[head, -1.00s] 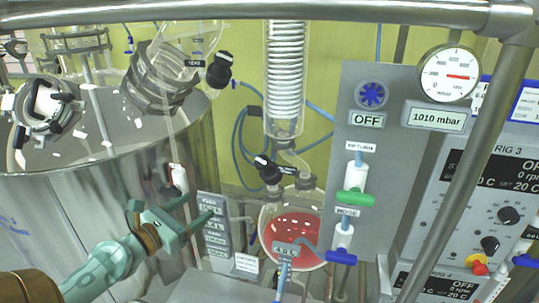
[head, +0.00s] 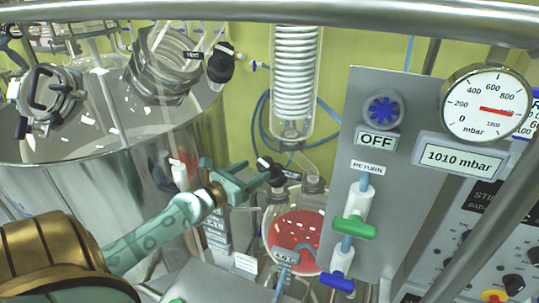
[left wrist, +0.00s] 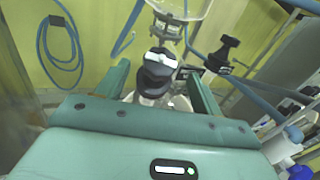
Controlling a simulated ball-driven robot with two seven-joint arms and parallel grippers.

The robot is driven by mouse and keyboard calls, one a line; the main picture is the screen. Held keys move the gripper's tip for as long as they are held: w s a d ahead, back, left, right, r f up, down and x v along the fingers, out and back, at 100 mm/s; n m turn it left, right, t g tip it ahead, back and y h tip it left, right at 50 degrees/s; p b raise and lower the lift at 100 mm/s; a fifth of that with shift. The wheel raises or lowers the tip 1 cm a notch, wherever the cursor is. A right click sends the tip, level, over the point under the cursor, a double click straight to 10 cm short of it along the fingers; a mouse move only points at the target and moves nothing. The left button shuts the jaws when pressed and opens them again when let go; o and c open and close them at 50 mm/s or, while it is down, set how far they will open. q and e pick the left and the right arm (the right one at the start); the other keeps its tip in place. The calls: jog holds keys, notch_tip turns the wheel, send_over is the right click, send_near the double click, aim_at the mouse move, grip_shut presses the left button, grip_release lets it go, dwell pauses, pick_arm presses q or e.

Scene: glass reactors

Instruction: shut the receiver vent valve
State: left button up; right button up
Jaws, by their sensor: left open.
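The receiver flask (head: 298,238) holds red liquid and hangs below a glass coil condenser (head: 296,75). A black valve knob with a white bar (head: 272,172) sits at the flask's upper left. It also shows in the left wrist view (left wrist: 157,72), between my open fingers. My left gripper (head: 246,178) is open at the knob's left in the head view, its fingers pointing towards it. I cannot tell whether a finger touches the knob. The small label beside it is unreadable. My right gripper is not in view.
A large steel vessel (head: 75,200) with glass fittings and another black vent knob (head: 221,64) stands left. A grey panel (head: 400,120) with a pressure gauge (head: 487,103), a green-handled valve (head: 354,228) and a blue-handled valve (head: 337,281) stands right.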

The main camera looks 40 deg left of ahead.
aim_at(269, 161)
pick_arm(q)
jog(key=w, duration=0.7)
jog(key=shift+w+d+f+p, duration=0.1)
jog(key=shift+w+d+p, duration=0.1)
jog(key=shift+d+p, duration=0.1)
jog(key=c, duration=1)
